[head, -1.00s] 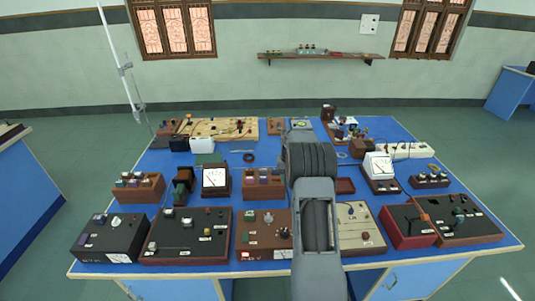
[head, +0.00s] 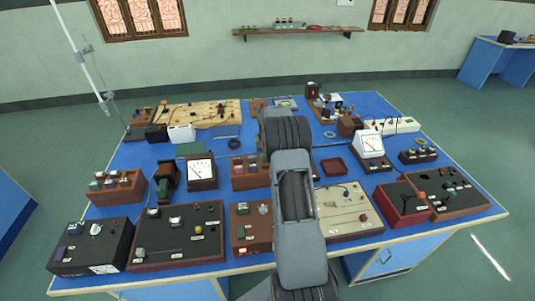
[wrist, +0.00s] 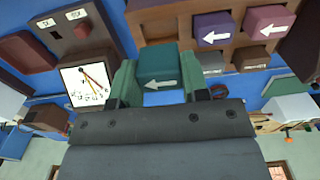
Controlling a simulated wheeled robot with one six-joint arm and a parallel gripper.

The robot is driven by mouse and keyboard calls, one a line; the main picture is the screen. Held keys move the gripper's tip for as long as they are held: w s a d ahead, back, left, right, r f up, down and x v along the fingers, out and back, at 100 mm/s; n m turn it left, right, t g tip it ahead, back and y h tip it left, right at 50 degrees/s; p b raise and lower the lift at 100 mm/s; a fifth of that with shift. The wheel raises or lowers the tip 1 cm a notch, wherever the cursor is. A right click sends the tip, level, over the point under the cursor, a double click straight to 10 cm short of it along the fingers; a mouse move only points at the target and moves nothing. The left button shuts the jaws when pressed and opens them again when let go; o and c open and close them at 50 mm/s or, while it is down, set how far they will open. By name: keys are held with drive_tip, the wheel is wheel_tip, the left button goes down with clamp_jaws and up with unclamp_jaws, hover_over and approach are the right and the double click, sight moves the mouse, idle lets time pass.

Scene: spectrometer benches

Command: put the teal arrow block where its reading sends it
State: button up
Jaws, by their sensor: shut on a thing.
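The teal arrow block (wrist: 158,62) is held between the green fingers of my gripper (wrist: 157,82) in the wrist view. A white arrow shows on its face; its direction is too small to tell surely. My gripper is shut on it. In the head view my arm hides the gripper and the block. A meter (wrist: 88,84) with a white dial lies to the left of the gripper in the wrist view. A wooden rack (wrist: 158,25) with purple and maroon arrow blocks lies above and to the right; those two arrows point left in the picture.
The blue bench (head: 222,218) is crowded with instrument boxes. A black box (head: 90,243) stands at the front left, a red box (head: 402,203) at the front right. A small red tray (head: 333,167) lies right of my arm. Narrow bare strips separate the rows.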

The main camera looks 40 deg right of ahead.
drive_tip(key=shift+f+b, duration=1.45)
drive_tip(key=shift+f, duration=1.15)
drive_tip(key=o, duration=1.1)
drive_tip(key=shift+r, duration=0.1)
wheel_tip(320, 180, up, 14)
drive_tip(key=shift+f+b, duration=0.2)
drive_tip(key=shift+b, duration=0.7)
